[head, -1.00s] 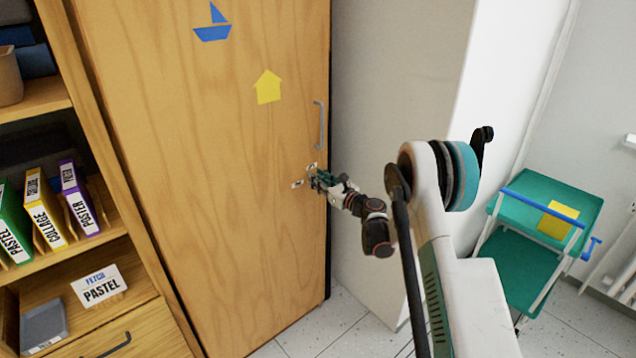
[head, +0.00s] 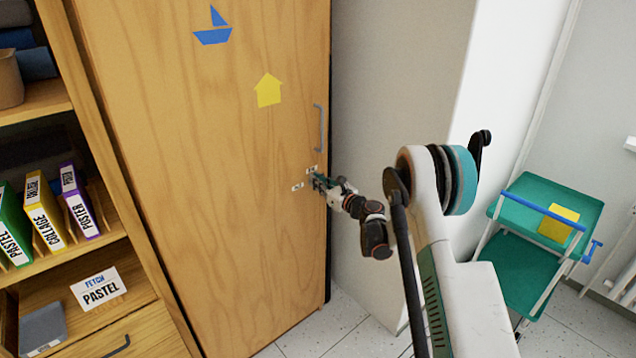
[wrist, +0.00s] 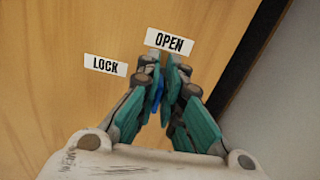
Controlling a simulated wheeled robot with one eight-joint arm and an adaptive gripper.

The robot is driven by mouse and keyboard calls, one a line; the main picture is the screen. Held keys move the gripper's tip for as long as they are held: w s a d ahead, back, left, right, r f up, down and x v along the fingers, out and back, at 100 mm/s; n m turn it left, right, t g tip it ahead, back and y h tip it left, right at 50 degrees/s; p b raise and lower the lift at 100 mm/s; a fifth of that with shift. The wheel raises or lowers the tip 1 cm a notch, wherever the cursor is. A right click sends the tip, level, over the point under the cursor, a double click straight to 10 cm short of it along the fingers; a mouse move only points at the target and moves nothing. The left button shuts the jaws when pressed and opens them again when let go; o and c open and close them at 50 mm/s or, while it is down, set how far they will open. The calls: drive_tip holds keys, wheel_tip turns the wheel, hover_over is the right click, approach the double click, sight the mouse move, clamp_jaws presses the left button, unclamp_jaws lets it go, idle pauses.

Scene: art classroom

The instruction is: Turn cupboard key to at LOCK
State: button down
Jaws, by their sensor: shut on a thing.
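The wooden cupboard door (head: 215,200) is shut and carries two small white labels near its right edge. The OPEN label (wrist: 170,43) is just above my fingertips in the wrist view, and the LOCK label (wrist: 106,65) is to their left. My gripper (wrist: 164,76) is at the door, shut on the cupboard key (wrist: 157,88). Only a blue bit of the key shows between the fingers, which point towards the OPEN label. The keyhole is hidden behind the fingertips. In the head view, my gripper (head: 318,182) is right of the LOCK label (head: 298,187) and below the OPEN label (head: 312,169).
A grey door handle (head: 318,128) is above my gripper. Open shelves with folders (head: 78,205) and a PASTEL card (head: 98,288) stand at the left. A white wall is close on the right, with a green trolley (head: 530,250) beyond it.

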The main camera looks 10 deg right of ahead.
drive_tip(key=shift+s+a+f+n, duration=0.1)
drive_tip(key=shift+a+f+n, duration=0.1)
drive_tip(key=shift+n, duration=2.65)
drive_tip(key=shift+s+a+f+n, duration=0.15)
drive_tip(key=shift+f+n, duration=0.1)
drive_tip(key=shift+n, duration=2.65)
drive_tip(key=shift+s+a+f+n, duration=0.1)
drive_tip(key=shift+a+f+n, duration=0.1)
drive_tip(key=shift+n, duration=2.65)
drive_tip(key=c, duration=1.8)
unclamp_jaws()
drive_tip(key=v, duration=1.2)
